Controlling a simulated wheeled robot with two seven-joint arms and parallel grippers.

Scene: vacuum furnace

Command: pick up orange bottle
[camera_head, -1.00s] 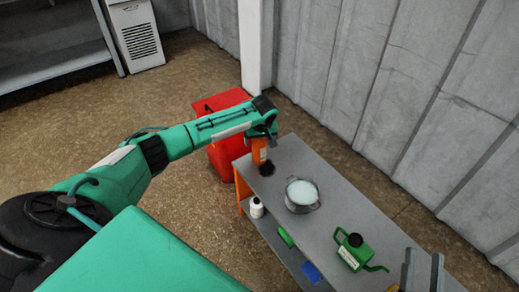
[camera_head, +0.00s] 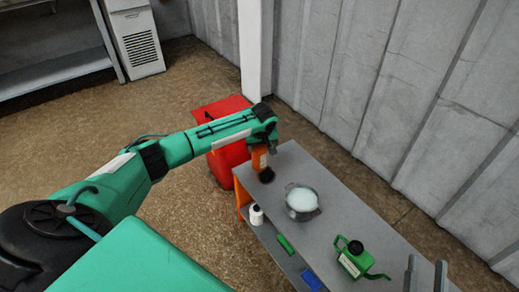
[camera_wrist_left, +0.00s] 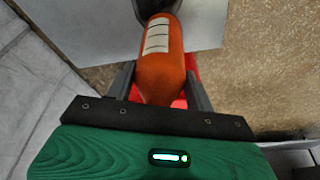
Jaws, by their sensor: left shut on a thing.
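The orange bottle (camera_head: 259,157) is at the left end of the grey bench in the head view, with its dark end pointing down toward the bench top. In the left wrist view the orange bottle (camera_wrist_left: 160,62) with a white label lies between the two grey fingers. My left gripper (camera_head: 266,147) is shut on it; the fingers show in the wrist view (camera_wrist_left: 158,85). I cannot tell whether the bottle touches the bench.
The grey bench (camera_head: 335,229) holds a metal pot (camera_head: 302,199) and a green can (camera_head: 355,258). A white bottle (camera_head: 256,215), a green item (camera_head: 286,244) and a blue item (camera_head: 311,280) are on its lower shelf. A red bin (camera_head: 228,165) stands behind; a corrugated wall (camera_head: 400,110) lies right.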

